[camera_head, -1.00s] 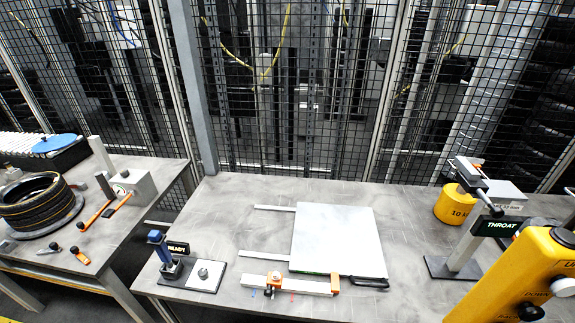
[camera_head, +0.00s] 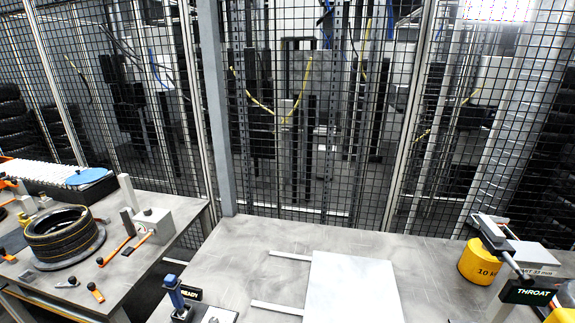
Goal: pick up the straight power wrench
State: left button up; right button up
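I cannot tell for sure which object is the straight power wrench. A blue-handled tool (camera_head: 173,292) stands upright beside a small READY sign (camera_head: 190,294) at the front left of the main table. Its base is cut off by the lower picture edge. A grey and black elongated tool (camera_head: 492,236) rests tilted at the right, by the yellow 10 kg weight (camera_head: 479,264) and the THROAT sign (camera_head: 531,292). Neither of my grippers shows in the head view.
A pale flat plate (camera_head: 352,288) with two rails lies mid-table. A mesh fence (camera_head: 300,150) stands behind. The main table's back left (camera_head: 240,245) is clear.

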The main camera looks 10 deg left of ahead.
aim_at(171, 285)
jog(key=u, duration=1.3)
